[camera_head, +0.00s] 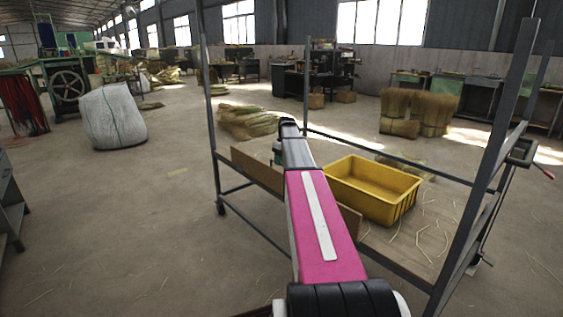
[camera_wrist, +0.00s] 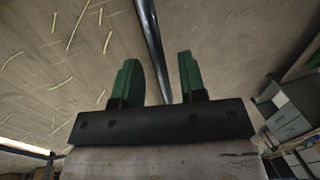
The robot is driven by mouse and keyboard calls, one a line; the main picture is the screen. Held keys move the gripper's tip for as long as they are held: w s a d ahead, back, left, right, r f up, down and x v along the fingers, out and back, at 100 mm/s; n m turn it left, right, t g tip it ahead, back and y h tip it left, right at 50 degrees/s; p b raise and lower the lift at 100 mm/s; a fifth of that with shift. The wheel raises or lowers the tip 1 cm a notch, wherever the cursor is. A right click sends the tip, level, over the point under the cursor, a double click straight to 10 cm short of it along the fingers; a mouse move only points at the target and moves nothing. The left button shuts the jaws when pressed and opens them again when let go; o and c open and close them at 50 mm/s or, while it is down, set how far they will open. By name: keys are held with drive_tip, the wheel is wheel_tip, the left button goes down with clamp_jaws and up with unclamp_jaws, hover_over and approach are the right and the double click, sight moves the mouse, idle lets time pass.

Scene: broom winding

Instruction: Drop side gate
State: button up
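The side gate looks to be the low brown board (camera_head: 257,168) standing upright along the cart's near left edge. My arm crosses in front of its middle, and its other end shows right of the arm. In the wrist view my gripper (camera_wrist: 158,80) is open, with two green fingers apart and nothing gripped. A dark metal bar (camera_wrist: 152,40) runs behind the gap between them; I cannot tell whether it touches. In the head view my gripper is mostly hidden behind my arm, near the board. I cannot make out the gate's latch or hinge.
The cart has tall dark corner posts (camera_head: 209,100) and a deck (camera_head: 425,240) with loose straws. A yellow bin (camera_head: 373,190) sits on the deck, right of my arm. A white sack (camera_head: 112,116) stands at the left. The floor left of the cart is clear.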

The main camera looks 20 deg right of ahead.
clamp_jaws()
drive_tip(key=shift+a, duration=0.1)
